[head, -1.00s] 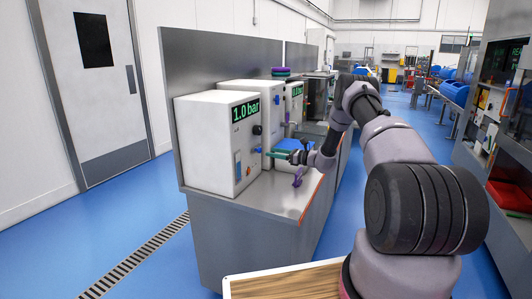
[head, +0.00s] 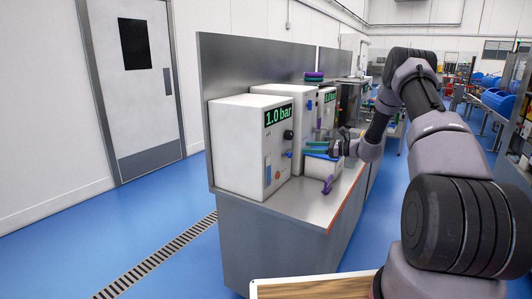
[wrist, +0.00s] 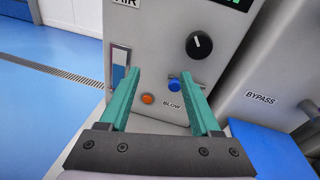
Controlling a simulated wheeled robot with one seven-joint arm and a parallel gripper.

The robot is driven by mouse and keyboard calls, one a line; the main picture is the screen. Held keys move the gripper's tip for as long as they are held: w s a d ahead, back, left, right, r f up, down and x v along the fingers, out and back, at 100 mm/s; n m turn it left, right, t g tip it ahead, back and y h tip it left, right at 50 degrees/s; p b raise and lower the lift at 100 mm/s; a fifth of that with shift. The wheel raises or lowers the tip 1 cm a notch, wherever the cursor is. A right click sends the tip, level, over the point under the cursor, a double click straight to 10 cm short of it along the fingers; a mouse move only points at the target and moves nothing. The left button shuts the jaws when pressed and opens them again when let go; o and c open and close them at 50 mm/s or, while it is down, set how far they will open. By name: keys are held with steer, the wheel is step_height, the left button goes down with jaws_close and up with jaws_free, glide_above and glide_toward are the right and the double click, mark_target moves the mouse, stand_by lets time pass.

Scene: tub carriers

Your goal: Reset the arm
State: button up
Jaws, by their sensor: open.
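My gripper (head: 317,147) has green fingers and is open and empty. It is held above the bench, in front of the white machine boxes. In the wrist view my gripper (wrist: 165,95) shows its two fingers spread apart. No contact with the box shows.
The white box (head: 238,150) reads 1.0 bar and stands on the steel bench (head: 265,225). A blue-topped box (head: 322,170) and a purple object (head: 328,184) are close below my gripper. A second box (wrist: 265,70) is marked BYPASS. Blue floor (head: 140,235) lies open at left.

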steer(key=s+a+r+n+g+h, duration=0.3)
steer(key=s+a+r+n, duration=0.15)
steer(key=s+r, duration=0.5)
steer(key=s+a+r+n+g+h, duration=0.25)
steer(key=s+r+n, duration=0.25)
steer(key=s+r, duration=0.5)
steer(key=s+d+r+n+t+h, duration=0.1)
steer(key=s+r+n+h, duration=0.1)
steer(key=s, duration=0.7)
steer(key=s+d+r+n+t+h, duration=0.2)
steer(key=s+r+n+h, duration=0.1)
steer(key=s, duration=0.6)
steer(key=s+d+r+n+t+h, duration=0.2)
steer(key=s+r+n, duration=0.1)
steer(key=s, duration=0.6)
steer(key=shift+d+r, duration=0.15)
steer(key=shift+r, duration=0.4)
